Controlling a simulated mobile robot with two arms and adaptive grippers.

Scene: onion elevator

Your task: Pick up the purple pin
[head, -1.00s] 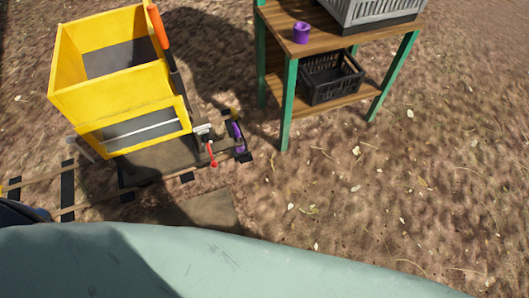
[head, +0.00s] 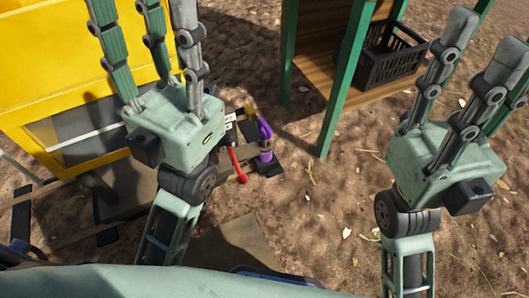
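The purple pin (head: 264,142) stands upright at the end of the rail track, with a looped upper part and a wider base. It is just right of a small red-handled lever (head: 237,165). My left gripper (head: 146,12) points up in front of the yellow cart, left of the pin and apart from it. Its fingers are spread and empty, and their tips run to the top edge of the picture. My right gripper (head: 492,58) is raised at the far right, fingers extended and empty, well away from the pin.
The yellow cart (head: 60,110) fills the upper left, partly behind my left gripper. A wooden table with green legs (head: 345,85) stands behind the pin to the right, with a black crate (head: 390,55) on its lower shelf. Bare ground lies between pin and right arm.

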